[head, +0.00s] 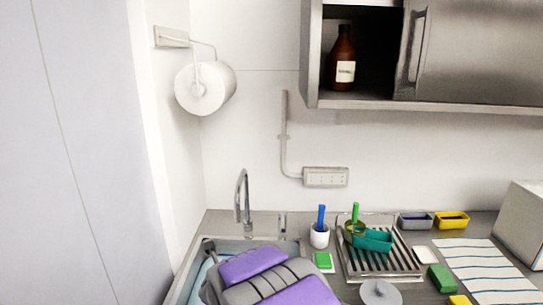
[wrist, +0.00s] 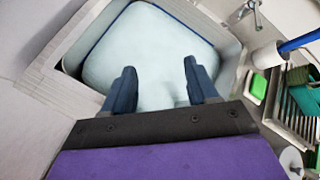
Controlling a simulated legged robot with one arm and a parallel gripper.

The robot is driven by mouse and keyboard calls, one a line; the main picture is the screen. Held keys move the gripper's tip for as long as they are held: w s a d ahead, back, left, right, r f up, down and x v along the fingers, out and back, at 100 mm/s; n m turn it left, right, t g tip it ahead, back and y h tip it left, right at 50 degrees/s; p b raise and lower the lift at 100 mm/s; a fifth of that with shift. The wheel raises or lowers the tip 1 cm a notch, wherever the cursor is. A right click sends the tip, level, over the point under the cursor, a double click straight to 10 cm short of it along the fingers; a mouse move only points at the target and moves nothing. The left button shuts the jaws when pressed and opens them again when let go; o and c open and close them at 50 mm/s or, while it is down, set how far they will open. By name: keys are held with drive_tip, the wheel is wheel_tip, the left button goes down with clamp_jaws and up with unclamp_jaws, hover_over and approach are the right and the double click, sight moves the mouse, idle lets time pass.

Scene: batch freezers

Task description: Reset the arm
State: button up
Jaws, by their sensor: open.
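My gripper (wrist: 160,82) is open in the wrist view. Its two dark fingers stand apart with nothing between them, above the sink basin (wrist: 110,45). The basin holds pale bluish water or a pale surface; I cannot tell which. In the head view, my purple and grey arm (head: 262,278) covers much of the sink at the bottom, and the fingers are not clearly visible there.
A faucet (head: 243,195) stands behind the sink. A white cup (head: 319,236) with a blue-handled tool, a drying rack (head: 350,268) with a teal container (head: 372,240), and green sponges (head: 441,278) stand to the right. An open cabinet (head: 318,98) with a brown bottle (head: 342,60) hangs above.

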drive_tip(key=s+d+r+n+g, duration=0.2)
drive_tip(key=s+d+n+g, duration=0.2)
drive_tip(key=s+d+n, duration=0.5)
drive_tip(key=s+d+r+n+g+h, duration=0.1)
drive_tip(key=s+d+n+g, duration=0.3)
drive_tip(key=s+d+n, duration=0.5)
drive_tip(key=s+d+r+n+g+h, duration=0.1)
drive_tip(key=s+d+r+n+g, duration=0.2)
drive_tip(key=s+d+n, duration=0.6)
drive_tip(key=s+g, duration=0.1)
drive_tip(key=s, duration=1.6)
drive_tip(key=shift+s+d, duration=0.15)
drive_tip(key=shift+s, duration=0.1)
